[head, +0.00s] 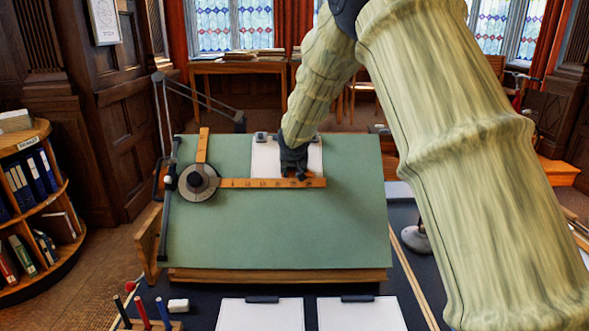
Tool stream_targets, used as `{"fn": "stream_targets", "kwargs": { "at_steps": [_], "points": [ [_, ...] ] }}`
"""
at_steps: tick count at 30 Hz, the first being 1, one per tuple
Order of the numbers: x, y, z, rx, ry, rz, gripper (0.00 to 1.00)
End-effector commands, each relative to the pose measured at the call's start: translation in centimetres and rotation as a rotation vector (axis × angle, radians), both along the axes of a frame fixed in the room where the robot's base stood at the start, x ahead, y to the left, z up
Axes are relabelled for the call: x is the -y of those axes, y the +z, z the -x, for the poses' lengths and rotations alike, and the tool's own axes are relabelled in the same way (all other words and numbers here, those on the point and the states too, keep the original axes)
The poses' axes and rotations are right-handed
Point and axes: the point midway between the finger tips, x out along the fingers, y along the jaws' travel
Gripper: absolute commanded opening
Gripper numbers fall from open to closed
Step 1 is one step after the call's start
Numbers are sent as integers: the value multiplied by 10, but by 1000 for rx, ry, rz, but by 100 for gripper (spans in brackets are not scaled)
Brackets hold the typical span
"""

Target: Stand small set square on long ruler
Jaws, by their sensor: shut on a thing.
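The long ruler (248,183) is a wooden-coloured strip lying left to right across the green drafting board (270,235). Its left end joins a round dark drafting head (198,180). My gripper (293,176) is dark and points down at the right part of the long ruler. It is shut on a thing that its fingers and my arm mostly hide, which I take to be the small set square. I cannot make out the set square's outline, or whether it touches the ruler.
A short ruler (203,145) runs up from the drafting head. A white sheet (265,160) lies behind my gripper. Two clipboards (260,315) (360,314) and a pen stand (145,318) are in front. My arm covers the right side. The board's lower half is clear.

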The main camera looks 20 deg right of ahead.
Motion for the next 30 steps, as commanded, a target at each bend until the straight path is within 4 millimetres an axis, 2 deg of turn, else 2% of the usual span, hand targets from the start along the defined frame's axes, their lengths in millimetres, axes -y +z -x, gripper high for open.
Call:
{"fn": "stream_targets", "kwargs": {
  "at_steps": [14, 15, 18, 30],
  "points": [
    [-1, -2, 2, 0, 0, 0, 15],
    [-1, -2, 2, 0, 0, 0, 44],
    [-1, -2, 2, 0, 0, 0, 62],
    [-1, 0, 3, 0, 0, 0, 64]
  ]
}}
